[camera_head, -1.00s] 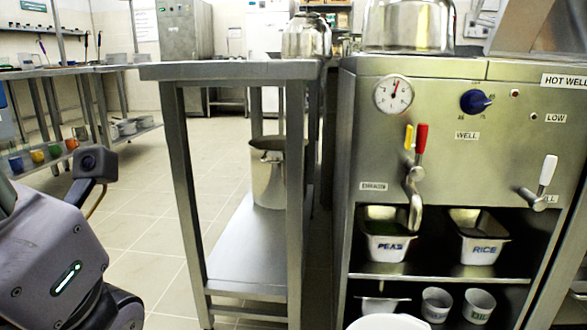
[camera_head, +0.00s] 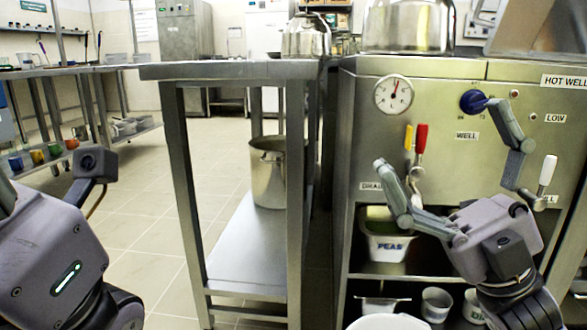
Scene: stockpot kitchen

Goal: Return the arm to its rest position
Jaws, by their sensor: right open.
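My right gripper (camera_head: 437,133) is in front of the hot well cabinet, its two fingers spread wide and pointing up. Nothing is between the fingers. The left finger overlaps the drain tap area in the picture, and the right finger's tip shows beside the blue knob (camera_head: 472,101). I cannot tell whether it touches the knob. My right wrist reaches in from the lower right and hides the rice pan.
The hot well cabinet (camera_head: 450,75) carries a gauge (camera_head: 393,94), a red-handled lever (camera_head: 421,138) and a white-handled tap (camera_head: 547,170). A peas pan (camera_head: 388,246) sits on its shelf. A stockpot (camera_head: 268,175) stands on the steel table's lower shelf (camera_head: 240,245). The floor to the left is open.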

